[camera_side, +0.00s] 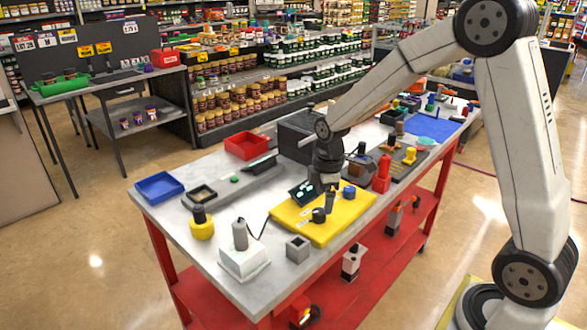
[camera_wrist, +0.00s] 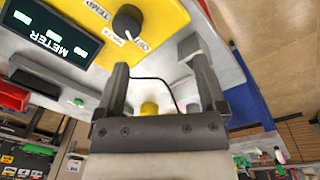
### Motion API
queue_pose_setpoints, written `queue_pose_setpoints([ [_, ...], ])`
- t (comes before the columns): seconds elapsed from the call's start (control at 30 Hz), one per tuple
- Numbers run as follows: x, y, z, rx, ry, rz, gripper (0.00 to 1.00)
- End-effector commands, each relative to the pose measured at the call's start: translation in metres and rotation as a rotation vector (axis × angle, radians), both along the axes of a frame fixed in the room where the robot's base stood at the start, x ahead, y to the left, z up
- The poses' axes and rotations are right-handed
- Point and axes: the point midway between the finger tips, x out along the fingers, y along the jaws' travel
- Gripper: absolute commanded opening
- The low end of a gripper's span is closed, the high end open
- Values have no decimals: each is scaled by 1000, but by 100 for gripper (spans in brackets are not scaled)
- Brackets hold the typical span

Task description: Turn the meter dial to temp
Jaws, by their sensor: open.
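The yellow board (camera_side: 343,232) lies on the workbench and carries the dark METER display (camera_side: 303,191). In the wrist view the METER display (camera_wrist: 48,36) shows upside down with lit green segments. The black round dial (camera_wrist: 127,21) sits on the yellow panel (camera_wrist: 168,22) between a TEMP label and another partly readable label. A small pale mark shows on the dial's lower edge; its exact setting is unclear. My gripper (camera_wrist: 156,58) is open and empty, its fingertips apart from the dial. In the side view my gripper (camera_side: 328,178) is above the board's far side.
A red bottle (camera_side: 382,174) stands to the right. Blue (camera_side: 159,187) and red (camera_side: 247,146) trays lie farther left and behind.

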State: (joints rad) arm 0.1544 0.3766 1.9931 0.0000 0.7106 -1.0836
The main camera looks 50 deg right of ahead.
Motion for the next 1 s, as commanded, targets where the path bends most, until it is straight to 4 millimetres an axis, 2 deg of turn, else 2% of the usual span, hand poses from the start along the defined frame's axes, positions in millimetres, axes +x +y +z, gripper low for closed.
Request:
queue_pose_setpoints([
  [0.2, 26, -22, -3, -3, 43, 223, 90],
  [0.4, 35, -31, -4, -1, 60, 328, 90],
  [0.77, 36, -32, -8, -1, 63, 343, 90],
  [1.0, 36, -31, -28, 0, 65, 342, 90],
])
